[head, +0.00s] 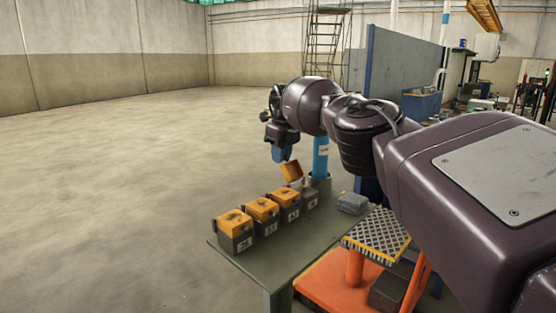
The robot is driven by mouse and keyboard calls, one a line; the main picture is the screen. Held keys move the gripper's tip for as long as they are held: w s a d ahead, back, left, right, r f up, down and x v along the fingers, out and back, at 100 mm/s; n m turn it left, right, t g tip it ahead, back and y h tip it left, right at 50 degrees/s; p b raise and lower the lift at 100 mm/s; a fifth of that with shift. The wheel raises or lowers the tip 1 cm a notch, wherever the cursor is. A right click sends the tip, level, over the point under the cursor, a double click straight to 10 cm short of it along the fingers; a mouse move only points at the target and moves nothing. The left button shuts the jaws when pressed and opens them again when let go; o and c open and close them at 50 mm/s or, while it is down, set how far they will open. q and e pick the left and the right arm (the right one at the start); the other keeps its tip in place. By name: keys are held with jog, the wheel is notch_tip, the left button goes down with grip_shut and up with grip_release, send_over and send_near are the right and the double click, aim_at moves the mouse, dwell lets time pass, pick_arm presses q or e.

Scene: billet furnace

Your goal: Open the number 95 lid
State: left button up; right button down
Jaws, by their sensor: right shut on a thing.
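Several small dark boxes stand in a row on the green table (240,264). Three have orange lids lying shut on them: the nearest box (235,243), the second box (263,222) and the third box (287,208). The fourth, farthest box (310,198) is uncovered; its number is too small to read surely, so I cannot confirm it is 95. Its orange lid (291,171) is raised and tilted above it, to the left. My right gripper (286,159) is shut on this lid from above. Whether the lid still touches its box is unclear. My left gripper is out of view.
A blue cylinder (320,155) stands upright behind the fourth box. A grey block (352,203) lies at the table's right side. A checkered plate (377,235) on an orange stand is right of the table. Open floor (120,190) lies to the left.

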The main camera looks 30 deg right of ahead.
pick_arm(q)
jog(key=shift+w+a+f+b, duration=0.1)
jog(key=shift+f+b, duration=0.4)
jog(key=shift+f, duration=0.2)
pick_arm(e)
jog(key=shift+w+a+f+g, duration=0.15)
jog(key=shift+f+g, duration=0.25)
jog(key=shift+f, duration=0.55)
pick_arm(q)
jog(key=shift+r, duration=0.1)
pick_arm(e)
jog(key=shift+r, duration=0.1)
jog(key=c, duration=1.1)
grip_release()
pick_arm(q)
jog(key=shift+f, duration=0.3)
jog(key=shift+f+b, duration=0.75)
jog(key=shift+b, duration=0.4)
pick_arm(e)
notch_tip(320, 180, up, 12)
jog(key=shift+f, duration=0.1)
